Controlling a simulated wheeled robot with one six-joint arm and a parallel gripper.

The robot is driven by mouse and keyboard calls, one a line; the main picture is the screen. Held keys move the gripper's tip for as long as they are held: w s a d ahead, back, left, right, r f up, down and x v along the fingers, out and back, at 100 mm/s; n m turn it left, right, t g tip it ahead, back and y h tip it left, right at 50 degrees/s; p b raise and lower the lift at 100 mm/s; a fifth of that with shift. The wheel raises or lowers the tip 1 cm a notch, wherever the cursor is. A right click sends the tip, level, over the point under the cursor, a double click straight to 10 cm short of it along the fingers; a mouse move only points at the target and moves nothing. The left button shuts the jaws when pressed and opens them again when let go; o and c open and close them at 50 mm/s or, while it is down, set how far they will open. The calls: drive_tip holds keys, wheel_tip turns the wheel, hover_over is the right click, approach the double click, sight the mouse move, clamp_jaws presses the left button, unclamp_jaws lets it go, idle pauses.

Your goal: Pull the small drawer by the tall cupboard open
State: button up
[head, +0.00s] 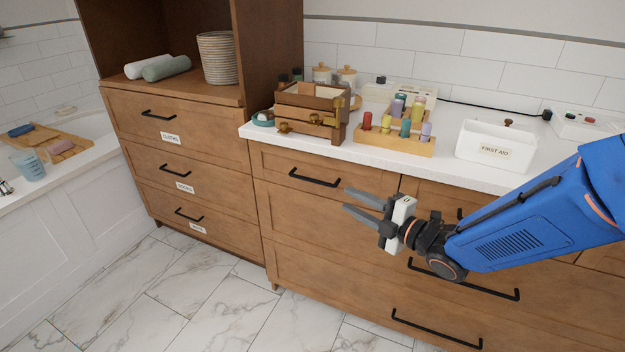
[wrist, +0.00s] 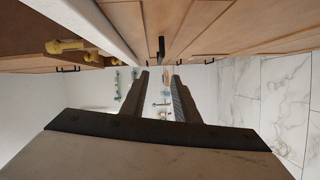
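The small drawer (head: 336,173) is the top left one of the counter, beside the tall cupboard (head: 185,130) in the head view. Its wooden front looks flush with the cabinet, so it is shut. Its black bar handle (head: 314,178) is clear of my gripper. In the wrist view a dark handle (wrist: 161,48) shows ahead of the fingertips, probably this one. My gripper (head: 346,199) is in front of the counter, just right of and slightly below the handle, fingers pointing left. In the wrist view my gripper (wrist: 160,76) is open, with nothing between its fingers.
Wider drawers with black handles (head: 465,279) lie below. The white countertop (head: 390,163) carries a wooden box (head: 308,110), a bottle rack (head: 395,138) and a first aid bin (head: 495,146). The marble floor (head: 225,305) in front is clear.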

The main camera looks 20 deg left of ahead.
sight(316, 182)
drive_tip(key=x, duration=1.5)
drive_tip(key=shift+w+a+f, duration=0.1)
drive_tip(key=shift+a, duration=0.25)
clamp_jaws()
